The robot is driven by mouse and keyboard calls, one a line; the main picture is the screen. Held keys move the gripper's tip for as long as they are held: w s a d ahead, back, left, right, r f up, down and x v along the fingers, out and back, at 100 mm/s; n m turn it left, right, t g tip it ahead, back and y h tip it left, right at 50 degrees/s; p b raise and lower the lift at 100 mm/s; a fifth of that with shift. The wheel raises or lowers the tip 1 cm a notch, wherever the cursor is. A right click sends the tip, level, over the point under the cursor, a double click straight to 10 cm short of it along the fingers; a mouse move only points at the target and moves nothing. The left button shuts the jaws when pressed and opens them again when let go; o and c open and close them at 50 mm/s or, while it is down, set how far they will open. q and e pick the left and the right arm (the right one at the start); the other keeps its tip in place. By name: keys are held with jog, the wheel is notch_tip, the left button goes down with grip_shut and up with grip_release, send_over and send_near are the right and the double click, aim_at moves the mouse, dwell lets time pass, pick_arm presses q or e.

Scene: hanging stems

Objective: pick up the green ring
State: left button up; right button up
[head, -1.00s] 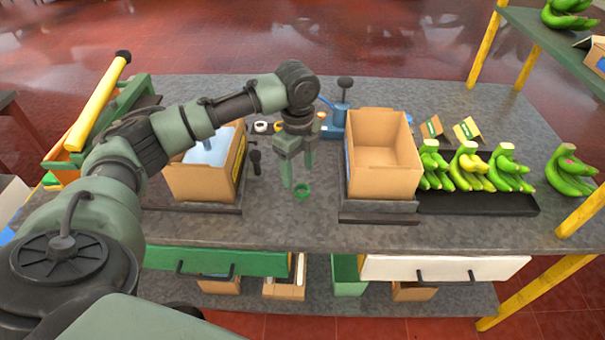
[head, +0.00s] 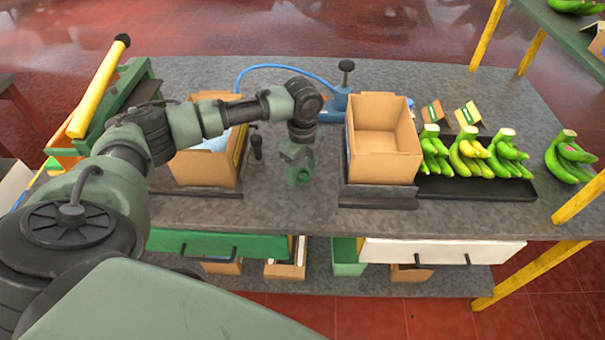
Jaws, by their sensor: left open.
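The green ring (head: 301,177) lies on the grey table between the two cardboard boxes. My left gripper (head: 299,172) points down right at the ring, with its fingers open around or beside it; I cannot tell which. The fingers are close in colour to the ring and partly hide it. My right gripper is not in view.
An open cardboard box (head: 382,168) stands right of the ring, and another box (head: 200,168) stands to the left. Green bananas (head: 470,155) sit on a black tray (head: 480,189) further right. A blue tool with a hose (head: 341,98) stands behind.

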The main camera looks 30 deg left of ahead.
pick_arm(q)
grip_shut()
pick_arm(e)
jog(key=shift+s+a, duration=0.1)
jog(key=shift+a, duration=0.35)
pick_arm(q)
jog(key=shift+r, duration=0.1)
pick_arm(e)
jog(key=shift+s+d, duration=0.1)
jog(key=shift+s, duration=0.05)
